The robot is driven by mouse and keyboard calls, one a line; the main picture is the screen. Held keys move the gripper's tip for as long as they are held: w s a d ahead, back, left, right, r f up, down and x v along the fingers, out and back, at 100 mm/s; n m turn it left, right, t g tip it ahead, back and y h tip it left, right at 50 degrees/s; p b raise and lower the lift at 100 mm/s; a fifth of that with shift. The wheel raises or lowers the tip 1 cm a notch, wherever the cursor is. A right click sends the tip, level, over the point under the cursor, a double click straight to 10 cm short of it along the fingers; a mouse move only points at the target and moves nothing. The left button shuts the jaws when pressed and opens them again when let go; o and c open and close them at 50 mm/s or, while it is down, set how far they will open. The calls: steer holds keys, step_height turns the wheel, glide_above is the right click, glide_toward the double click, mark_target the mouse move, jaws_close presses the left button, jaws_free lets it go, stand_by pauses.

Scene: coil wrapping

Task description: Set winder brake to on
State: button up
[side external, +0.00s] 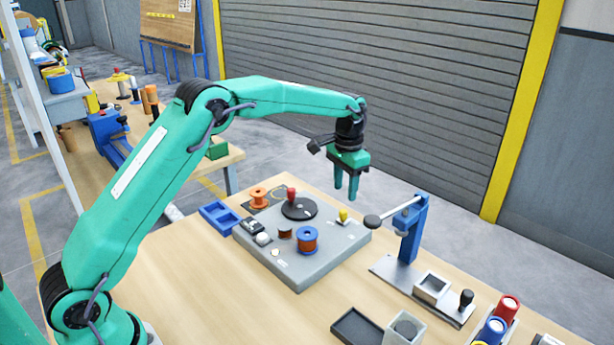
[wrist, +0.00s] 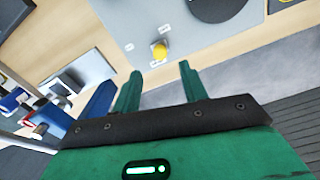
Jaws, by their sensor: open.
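A small yellow-topped control (side external: 343,215), likely the winder brake, stands at the back right of the grey winder panel (side external: 335,248). It also shows in the wrist view as a yellow knob (wrist: 160,50) with small white labels near it, too small to read. Its setting cannot be told. My gripper (side external: 346,196) points down with its fingers apart and empty, above the back right of the panel. In the wrist view the yellow knob shows just beyond the fingertips (wrist: 160,70), between them and apart from them.
On the panel are a black disc (side external: 300,209) with a red knob (side external: 291,194) and a copper spool (side external: 307,239). A blue press (side external: 411,232) with a lever stands close to the right of the panel. A blue tray (side external: 220,216) lies to the left.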

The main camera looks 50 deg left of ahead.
mark_target(344, 211)
steer(key=shift+f, duration=3.85)
steer(key=shift+c, duration=0.2)
